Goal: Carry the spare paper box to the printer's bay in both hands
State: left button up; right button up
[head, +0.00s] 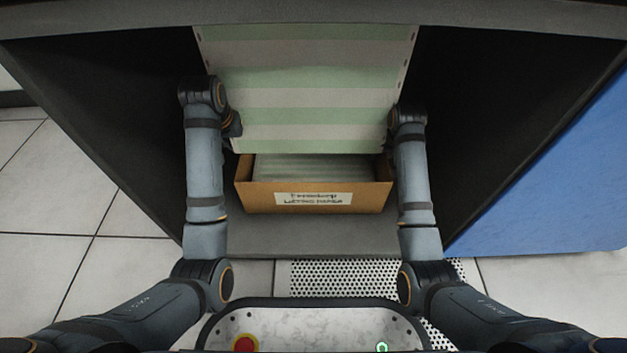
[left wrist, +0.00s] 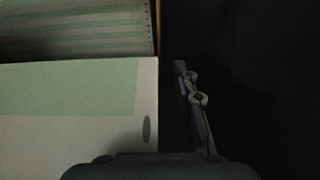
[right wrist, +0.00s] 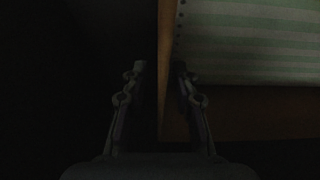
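The paper box (head: 315,201) is a brown open carton with a white label, standing on the bay's floor between my arms, with striped paper inside. My left gripper (head: 232,125) is at its left, mostly hidden by the arm and hanging paper. In the left wrist view one finger of the left gripper (left wrist: 165,72) stands clear right of the sheet; the other is hidden behind it. In the right wrist view my right gripper (right wrist: 160,70) is open, its fingers on either side of the box's side wall (right wrist: 164,100), with gaps showing.
A green-and-white striped sheet (head: 305,85) hangs above and behind the box's front, between my forearms. Dark side panels (head: 115,130) enclose the bay left and right. A blue panel (head: 570,180) stands at right. Perforated floor (head: 345,275) lies in front.

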pick_arm(q)
jog(key=shift+v, duration=1.5)
pick_arm(e)
jog(key=v, duration=1.2)
pick_arm(q)
jog(key=shift+s, duration=0.1)
pick_arm(e)
jog(key=shift+s, duration=0.1)
